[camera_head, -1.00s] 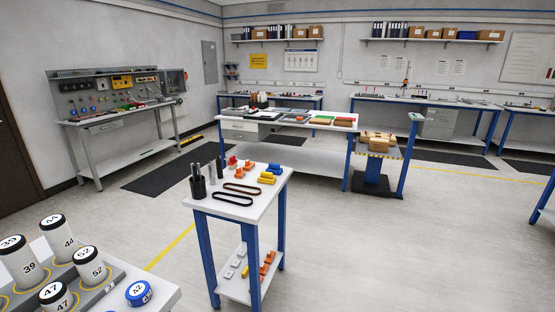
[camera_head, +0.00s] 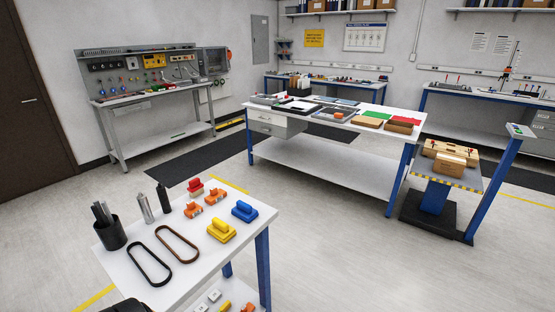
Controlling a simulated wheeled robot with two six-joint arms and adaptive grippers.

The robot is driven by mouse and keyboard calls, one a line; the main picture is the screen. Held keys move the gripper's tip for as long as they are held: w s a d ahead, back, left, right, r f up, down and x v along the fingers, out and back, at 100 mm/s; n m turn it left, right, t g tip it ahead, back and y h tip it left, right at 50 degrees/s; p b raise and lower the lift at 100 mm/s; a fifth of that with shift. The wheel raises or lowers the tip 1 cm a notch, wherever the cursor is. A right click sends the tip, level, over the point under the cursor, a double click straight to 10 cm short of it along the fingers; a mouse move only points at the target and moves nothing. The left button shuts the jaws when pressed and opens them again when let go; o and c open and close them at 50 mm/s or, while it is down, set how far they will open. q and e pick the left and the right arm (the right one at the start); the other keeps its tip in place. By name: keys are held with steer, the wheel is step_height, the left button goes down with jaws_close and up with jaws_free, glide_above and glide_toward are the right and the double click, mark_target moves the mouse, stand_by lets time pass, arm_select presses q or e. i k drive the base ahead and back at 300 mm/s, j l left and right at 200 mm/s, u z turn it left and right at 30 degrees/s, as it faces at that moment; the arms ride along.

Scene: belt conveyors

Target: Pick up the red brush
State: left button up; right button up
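A small red block-like item (camera_head: 195,187), which looks like the red brush, stands at the far edge of the small white table (camera_head: 150,288). Two orange items (camera_head: 192,210) and (camera_head: 215,196) lie close beside it. A yellow handled block (camera_head: 221,230) and a blue handled block (camera_head: 244,211) sit nearer the table's right side. Neither of my grippers shows. A dark rounded shape at the bottom left edge is cut off, and I cannot tell what it is.
A black cup of rods (camera_head: 110,232), two upright bottles (camera_head: 145,208) and (camera_head: 163,198), and two belt loops (camera_head: 149,265) and (camera_head: 178,243) share the small table. A long workbench (camera_head: 330,165) stands behind, with open floor between. Boxes (camera_head: 450,160) sit on a stand at right.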

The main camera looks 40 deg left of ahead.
mark_target(195, 188)
steer(key=i+u, duration=0.4)
steer(key=i+l+u, duration=0.4)
steer(key=i, duration=0.15)
steer(key=i+l+u, duration=0.4)
steer(key=i+u, duration=0.2)
steer(key=u, duration=0.25)
steer(key=i+l+u, duration=0.2)
steer(key=u, duration=0.3)
steer(key=i+l+u, duration=0.15)
steer(key=u, duration=0.3)
steer(key=i+l+u, duration=0.15)
steer(key=l+u, duration=0.2)
steer(key=u, duration=0.15)
steer(key=l+u, duration=0.25)
steer(key=u, duration=0.2)
steer(key=l+u, duration=0.7)
steer(key=u, duration=0.25)
steer(key=i, duration=0.05)
